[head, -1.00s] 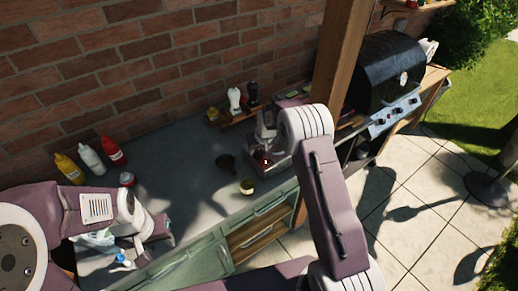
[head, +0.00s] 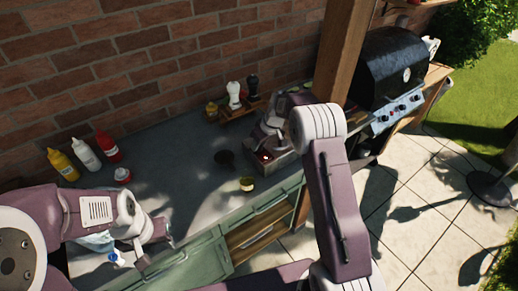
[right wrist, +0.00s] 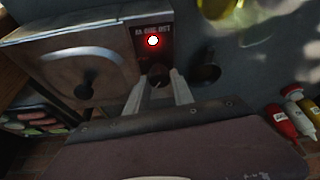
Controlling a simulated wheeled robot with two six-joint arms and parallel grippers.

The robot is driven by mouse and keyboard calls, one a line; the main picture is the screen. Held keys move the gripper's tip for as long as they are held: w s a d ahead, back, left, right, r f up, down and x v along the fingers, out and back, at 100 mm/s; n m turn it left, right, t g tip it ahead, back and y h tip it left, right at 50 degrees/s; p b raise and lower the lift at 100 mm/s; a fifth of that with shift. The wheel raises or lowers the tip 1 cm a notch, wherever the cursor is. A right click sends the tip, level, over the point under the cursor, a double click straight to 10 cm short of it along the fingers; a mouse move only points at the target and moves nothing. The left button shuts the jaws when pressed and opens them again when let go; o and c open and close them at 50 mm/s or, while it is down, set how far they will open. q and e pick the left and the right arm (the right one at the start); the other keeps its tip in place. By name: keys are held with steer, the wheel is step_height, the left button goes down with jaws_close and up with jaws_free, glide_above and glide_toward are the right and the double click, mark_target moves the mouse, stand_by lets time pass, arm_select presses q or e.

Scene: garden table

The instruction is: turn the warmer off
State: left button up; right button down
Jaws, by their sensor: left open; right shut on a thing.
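The warmer (head: 287,160) is a steel box on the counter, partly hidden behind my right arm in the head view. In the right wrist view, the warmer (right wrist: 75,62) shows its lid with a black knob, and a dark front panel with a lit red lamp (right wrist: 153,41). Below the lamp is a dark control knob (right wrist: 158,72). My right gripper (right wrist: 160,82) is shut on this knob, one finger on each side of it. My left gripper (head: 160,232) is open and empty over the left front of the counter.
Red, white and yellow bottles (head: 84,154) stand at the far left. A wooden post (head: 342,60) and a black grill (head: 389,68) are to the right. The middle of the counter is clear.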

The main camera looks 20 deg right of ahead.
steer(key=shift+w+d+n+y+b, duration=0.15)
steer(key=shift+n+y+b, duration=0.3)
steer(key=shift+n, duration=0.45)
steer(key=shift+r+n+g, duration=0.1)
steer(key=shift+n+g, duration=0.3)
steer(key=shift+n, duration=0.5)
arm_select(q)
steer(key=shift+f+p, duration=0.2)
steer(key=shift+p, duration=0.45)
arm_select(e)
steer(key=shift+r+n+g+y, duration=0.1)
steer(key=shift+n+g+y, duration=0.45)
steer(key=shift+n, duration=1.25)
steer(key=shift+w, duration=0.1)
steer(key=c, duration=1.1)
jaws_free()
steer(key=shift+d, duration=0.1)
arm_select(q)
steer(key=shift+s+d+r, duration=0.1)
